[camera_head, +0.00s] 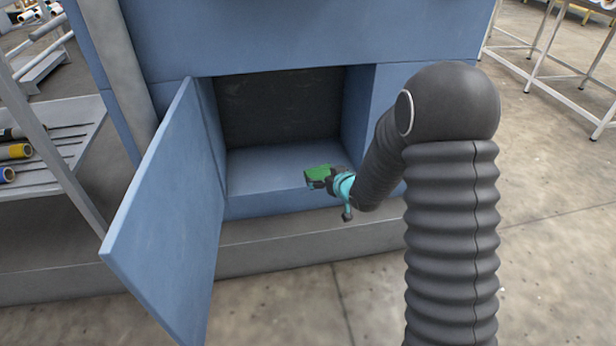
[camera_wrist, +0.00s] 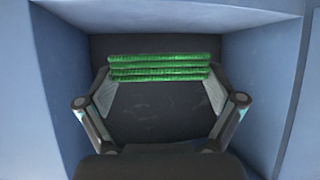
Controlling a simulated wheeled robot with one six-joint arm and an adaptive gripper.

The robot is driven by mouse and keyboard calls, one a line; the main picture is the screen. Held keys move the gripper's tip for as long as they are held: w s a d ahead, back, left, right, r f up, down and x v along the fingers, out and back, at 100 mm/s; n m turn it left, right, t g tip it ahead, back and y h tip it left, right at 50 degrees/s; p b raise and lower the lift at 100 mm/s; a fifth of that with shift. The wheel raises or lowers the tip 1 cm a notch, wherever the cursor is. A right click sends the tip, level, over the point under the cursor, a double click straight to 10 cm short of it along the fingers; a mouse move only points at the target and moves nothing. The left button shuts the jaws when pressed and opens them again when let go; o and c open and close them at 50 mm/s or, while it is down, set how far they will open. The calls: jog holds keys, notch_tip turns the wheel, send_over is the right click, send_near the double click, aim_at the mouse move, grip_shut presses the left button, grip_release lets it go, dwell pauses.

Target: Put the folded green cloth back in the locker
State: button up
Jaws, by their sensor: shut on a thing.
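The folded green cloth (camera_head: 318,174) is held in my gripper (camera_head: 322,181) at the mouth of the blue locker. In the wrist view the cloth (camera_wrist: 158,68) shows as several stacked green layers, with a finger pressed on each end; my gripper (camera_wrist: 160,85) is shut on it. The locker (camera_head: 262,203) is open and its inside looks empty. Its dark back wall and blue floor show. The locker door (camera_head: 165,215) stands swung wide open to the left. I cannot tell whether the cloth touches the locker floor.
The locker's right inner wall (camera_head: 357,115) is close to my gripper. A grey plinth (camera_head: 270,250) runs below the locker. A metal rack (camera_head: 50,180) with rolls and rods stands at the left. White-legged tables (camera_head: 560,75) stand at the back right. The concrete floor in front is clear.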

aim_at(310, 175)
jog(key=shift+n+g+y, duration=0.5)
jog(key=shift+n+y, duration=0.3)
jog(key=shift+n, duration=0.1)
jog(key=a+r+b, duration=0.1)
jog(key=a+r, duration=0.3)
jog(key=shift+w+a, duration=0.1)
jog(key=shift+a, duration=0.1)
jog(key=shift+w+f, duration=0.15)
jog(key=shift+w, duration=0.15)
jog(key=w+f, duration=0.2)
jog(key=w, duration=0.1)
jog(key=w+f+b, duration=0.1)
jog(key=w+f, duration=0.1)
jog(key=w, duration=0.2)
jog(key=w+f, duration=0.2)
jog(key=w, duration=0.2)
jog(key=shift+a+f, duration=0.25)
jog(key=shift+f, duration=0.05)
jog(key=shift+f+b, duration=0.75)
jog(key=shift+f, duration=1.25)
jog(key=o, duration=0.7)
jog(key=shift+f, duration=0.1)
